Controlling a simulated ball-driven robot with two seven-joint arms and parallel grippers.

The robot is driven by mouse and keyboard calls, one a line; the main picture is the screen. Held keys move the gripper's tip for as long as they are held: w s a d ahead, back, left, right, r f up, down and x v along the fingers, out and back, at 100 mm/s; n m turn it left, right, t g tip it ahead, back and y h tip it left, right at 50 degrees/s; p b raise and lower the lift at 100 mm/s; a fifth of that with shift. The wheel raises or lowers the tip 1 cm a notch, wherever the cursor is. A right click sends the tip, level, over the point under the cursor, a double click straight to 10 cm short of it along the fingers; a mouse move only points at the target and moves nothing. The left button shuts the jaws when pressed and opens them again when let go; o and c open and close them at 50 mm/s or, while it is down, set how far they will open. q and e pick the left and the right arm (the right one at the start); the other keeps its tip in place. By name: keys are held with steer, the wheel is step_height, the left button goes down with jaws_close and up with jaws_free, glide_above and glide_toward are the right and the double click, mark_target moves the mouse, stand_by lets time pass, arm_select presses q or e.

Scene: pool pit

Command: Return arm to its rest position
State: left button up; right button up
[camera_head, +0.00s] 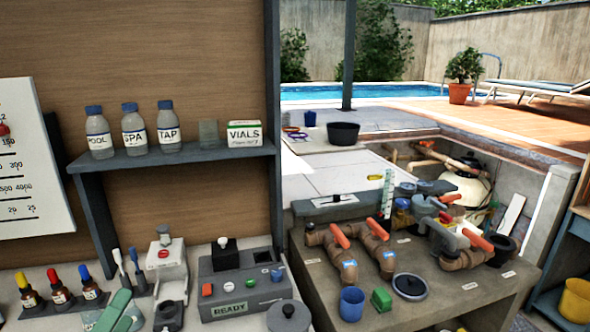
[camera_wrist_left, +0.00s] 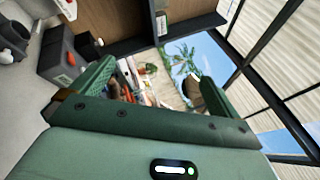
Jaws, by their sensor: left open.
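My left gripper (camera_head: 117,310) shows as green parts at the bottom left edge of the head view, low over the front of the bench. In the left wrist view my left gripper (camera_wrist_left: 158,84) is open, its two green fingers apart. I see nothing held between them, only the distant background. Most of the left arm is outside the head view. My right gripper is in neither view.
Close by stand dropper bottles (camera_head: 60,292), a white device (camera_head: 167,265) and a grey tester (camera_head: 240,283) reading READY. Labelled bottles (camera_head: 134,130) stand on the shelf (camera_head: 180,156) above. Pipes with orange-handled valves (camera_head: 372,245) cover the right-hand bench.

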arm_select(q)
steer(key=s+a+f+n+g+y, duration=0.4)
steer(key=a+f+n+g+y, duration=0.25)
steer(key=f+n+y, duration=0.6)
steer(key=s+d+f+n+g+h, duration=0.2)
steer(key=s+f+n+g+h, duration=0.2)
steer(key=s+f+n+g, duration=0.35)
steer(key=s+d+f+m+g+h+p, duration=0.1)
steer(key=s+d+f+g+h+p, duration=0.15)
steer(key=f, duration=0.85)
steer(key=s+d+f+g+h+p, duration=0.1)
steer(key=s+d+f, duration=0.25)
steer(key=f, duration=0.75)
steer(key=s+f+n+g+p, duration=0.1)
steer(key=s+f, duration=0.5)
steer(key=s, duration=0.3)
steer(key=s+f+n+g+h+p, duration=0.1)
steer(key=s+f+p, duration=0.1)
steer(key=s+f, duration=0.4)
steer(key=s, duration=0.3)
steer(key=shift+s+a+f+p, duration=0.15)
steer(key=shift+a+f+p, duration=0.05)
steer(key=shift+f+p, duration=0.15)
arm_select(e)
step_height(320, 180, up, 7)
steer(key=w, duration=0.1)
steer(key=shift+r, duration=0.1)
